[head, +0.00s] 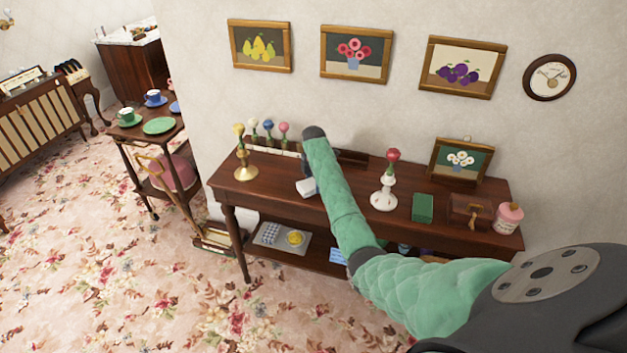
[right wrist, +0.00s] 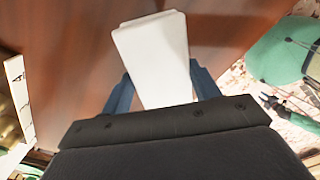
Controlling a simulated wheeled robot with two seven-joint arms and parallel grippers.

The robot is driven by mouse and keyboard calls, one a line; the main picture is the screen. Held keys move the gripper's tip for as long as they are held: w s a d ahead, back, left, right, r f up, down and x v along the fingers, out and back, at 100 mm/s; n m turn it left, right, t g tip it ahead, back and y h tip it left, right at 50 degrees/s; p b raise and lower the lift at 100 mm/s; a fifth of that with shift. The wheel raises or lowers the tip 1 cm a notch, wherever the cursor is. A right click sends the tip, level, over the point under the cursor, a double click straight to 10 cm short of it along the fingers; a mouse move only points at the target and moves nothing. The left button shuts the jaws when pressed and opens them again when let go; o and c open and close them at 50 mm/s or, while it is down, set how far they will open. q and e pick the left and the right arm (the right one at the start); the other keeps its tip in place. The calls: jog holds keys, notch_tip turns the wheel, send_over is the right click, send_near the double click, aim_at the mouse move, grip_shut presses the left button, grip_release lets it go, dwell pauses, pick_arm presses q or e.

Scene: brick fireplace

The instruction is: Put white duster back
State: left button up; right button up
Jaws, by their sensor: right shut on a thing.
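A white blocky piece of the duster (right wrist: 155,55) sits between the two blue fingers of my right gripper (right wrist: 163,88) in the right wrist view. The gripper is shut on it. In the head view the white end of the duster (head: 306,187) shows just left of my green-sleeved right arm, over the front part of the dark wooden console table (head: 345,203). The fingers are mostly hidden behind the arm there. A rack with a white label strip (head: 270,147) stands at the table's back and holds several coloured-headed pieces; my arm hides part of it. My left gripper is not in view.
A brass candlestick (head: 245,168) stands left of my right arm. A white holder (head: 384,198) with a red flower, a green box (head: 422,207), a wooden chest (head: 469,214) and a pink-topped jar (head: 508,217) stand to the right. Framed pictures hang above.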

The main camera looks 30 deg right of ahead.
jog(key=o, duration=0.9)
jog(key=shift+f, duration=0.1)
